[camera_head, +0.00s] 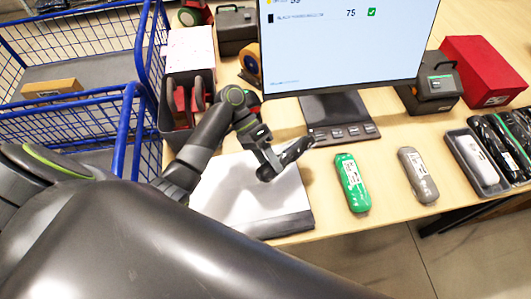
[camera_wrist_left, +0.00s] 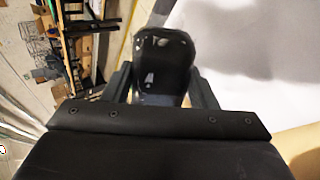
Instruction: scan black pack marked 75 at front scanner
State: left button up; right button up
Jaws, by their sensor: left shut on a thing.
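My left gripper (camera_head: 270,163) is shut on a black pack (camera_head: 295,151) and holds it above a white sheet-like surface (camera_head: 240,190), in front of the monitor. In the left wrist view the black pack (camera_wrist_left: 163,65) sits between the two fingers, with a small white mark; no number is readable on it. The monitor (camera_head: 345,45) shows a line with a black icon, "75" and a green check mark. Its dark base (camera_head: 342,133) has several buttons along the front. I cannot tell which device is the front scanner. My right gripper is not in view.
A green pack (camera_head: 352,183) and a grey pack (camera_head: 418,175) lie right of the white surface. A tray (camera_head: 468,162) with several packs is at far right. Red (camera_head: 487,70) and dark boxes stand behind. Blue wire baskets (camera_head: 110,95) are at left.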

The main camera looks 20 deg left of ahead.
pick_arm(q)
jog(key=s+d+r+p, duration=0.4)
jog(key=d+r+p, duration=0.2)
jog(key=p, duration=0.2)
jog(key=shift+s, duration=0.15)
dwell(0.7)
